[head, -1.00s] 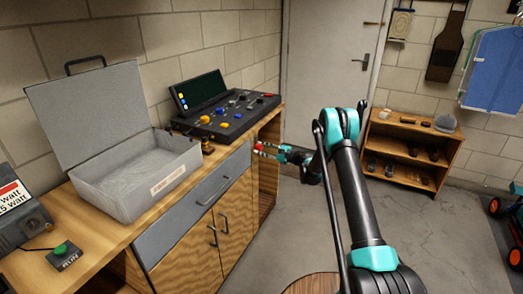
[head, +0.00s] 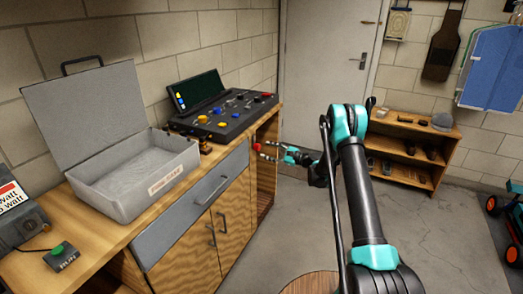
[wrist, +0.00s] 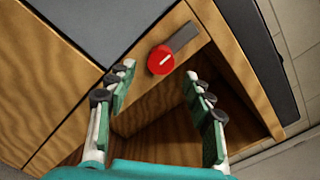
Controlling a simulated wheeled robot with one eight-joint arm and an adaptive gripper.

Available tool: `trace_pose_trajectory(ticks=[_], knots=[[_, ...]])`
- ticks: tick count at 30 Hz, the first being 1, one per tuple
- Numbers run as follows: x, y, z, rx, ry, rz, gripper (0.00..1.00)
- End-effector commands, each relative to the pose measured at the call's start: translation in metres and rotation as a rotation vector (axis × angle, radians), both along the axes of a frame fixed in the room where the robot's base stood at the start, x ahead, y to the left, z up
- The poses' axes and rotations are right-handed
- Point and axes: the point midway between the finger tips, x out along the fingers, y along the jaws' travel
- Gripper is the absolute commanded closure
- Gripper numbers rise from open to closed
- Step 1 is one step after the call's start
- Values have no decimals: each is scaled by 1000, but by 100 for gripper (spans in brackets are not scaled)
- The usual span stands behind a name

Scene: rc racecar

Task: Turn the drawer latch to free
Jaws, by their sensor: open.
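The drawer latch is a red round knob (wrist: 161,60) with a white line, beside a small grey plate (wrist: 185,37) on the wooden cabinet frame in the wrist view. In the head view the red knob (head: 257,147) shows at the cabinet's right end. The grey drawer front (head: 190,213) with its bar handle is flush with the bench. My gripper (wrist: 159,74) is open and empty, with its fingertips spread to either side of the knob and just below it in the wrist view. I cannot tell whether they touch it.
An open shelf bay (wrist: 165,125) lies below the knob. A grey open case (head: 130,190), a black control panel (head: 222,115) and a green button box (head: 62,256) stand on the bench. A low wooden shelf (head: 408,150) stands by the door. The floor between is clear.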

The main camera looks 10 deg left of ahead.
Motion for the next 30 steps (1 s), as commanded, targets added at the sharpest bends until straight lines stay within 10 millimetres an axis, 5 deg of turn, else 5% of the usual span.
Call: trace_pose_trajectory(ticks=[6,12,30], knots=[[-14,-41,0,0,0,-3,48],[-22,-61,0,-1,0,-1,48],[-31,-65,13,-66,-30,0,48]])
